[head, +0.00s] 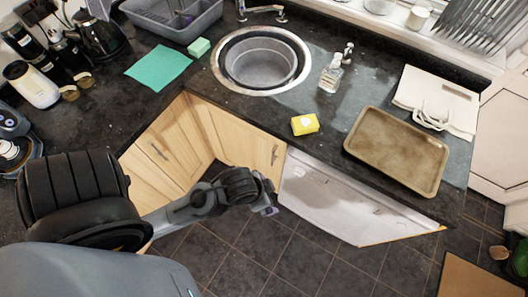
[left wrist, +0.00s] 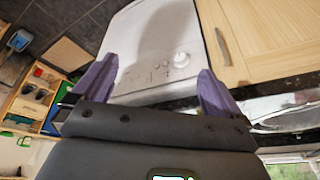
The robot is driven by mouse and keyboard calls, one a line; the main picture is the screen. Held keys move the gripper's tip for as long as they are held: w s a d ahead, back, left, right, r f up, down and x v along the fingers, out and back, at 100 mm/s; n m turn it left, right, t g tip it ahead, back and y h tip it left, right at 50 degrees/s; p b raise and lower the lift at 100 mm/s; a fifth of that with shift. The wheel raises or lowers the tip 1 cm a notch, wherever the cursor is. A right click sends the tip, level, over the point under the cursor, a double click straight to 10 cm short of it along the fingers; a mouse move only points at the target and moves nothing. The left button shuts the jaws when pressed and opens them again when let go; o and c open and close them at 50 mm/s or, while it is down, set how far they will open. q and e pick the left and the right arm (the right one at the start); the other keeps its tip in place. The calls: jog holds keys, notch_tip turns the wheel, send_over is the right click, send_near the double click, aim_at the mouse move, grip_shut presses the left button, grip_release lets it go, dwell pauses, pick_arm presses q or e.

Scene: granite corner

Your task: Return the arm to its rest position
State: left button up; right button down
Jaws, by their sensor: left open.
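My left arm comes in from the left in the head view, and its gripper (head: 268,203) hangs over the floor in front of the wooden cabinets. In the left wrist view, the two purple fingers of this gripper (left wrist: 156,78) are spread apart. Nothing is between them, and the white appliance front (left wrist: 150,45) shows beyond the gap. The gripper is apart from the counter. My right arm and gripper are not in view.
The dark counter holds a yellow sponge (head: 305,124), a soap bottle (head: 331,73), a brown tray (head: 396,151) and a round sink (head: 223,76). Wooden cabinet doors (head: 160,150) stand close behind my gripper. The tiled floor (head: 300,262) beside it is clear.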

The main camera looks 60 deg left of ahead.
pick_arm(q)
jog(key=shift+s+a+f+n, duration=0.15)
jog(key=shift+s+a+n, duration=0.15)
jog(key=shift+s+a, duration=0.45)
jog(key=shift+d, duration=0.1)
notch_tip(320, 180, up, 7)
jog(key=p, duration=0.6)
jog(key=shift+p, duration=0.4)
jog(key=shift+f, duration=0.1)
